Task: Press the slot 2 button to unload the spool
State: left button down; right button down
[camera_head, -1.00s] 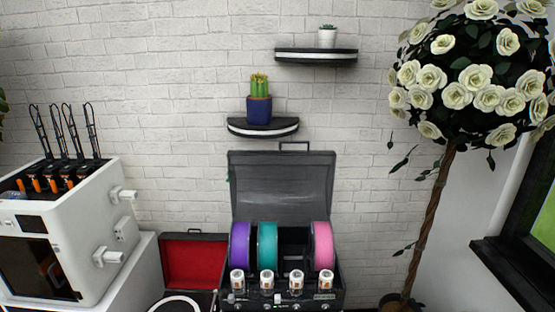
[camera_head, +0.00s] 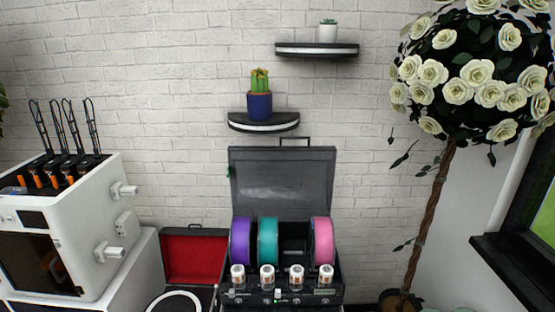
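A dark spool unit (camera_head: 340,292) with its grey lid (camera_head: 283,183) raised stands at the bottom centre against the wall. It holds a purple spool (camera_head: 241,241), a teal spool (camera_head: 267,241) and a pink spool (camera_head: 322,241). A dark gap (camera_head: 294,240) lies between the teal and pink spools. Several white-capped cylinders (camera_head: 267,275) line the front, with small controls below them. A small green light (camera_head: 277,301) shows near the bottom edge. I cannot tell which control is the slot 2 button. Neither gripper is in view.
A white printer (camera_head: 88,225) stands at the left. An open red-lined case (camera_head: 194,258) is beside the spool unit. Two wall shelves hold a cactus (camera_head: 259,104) and a small plant (camera_head: 328,33). A white rose tree (camera_head: 430,215) stands at the right.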

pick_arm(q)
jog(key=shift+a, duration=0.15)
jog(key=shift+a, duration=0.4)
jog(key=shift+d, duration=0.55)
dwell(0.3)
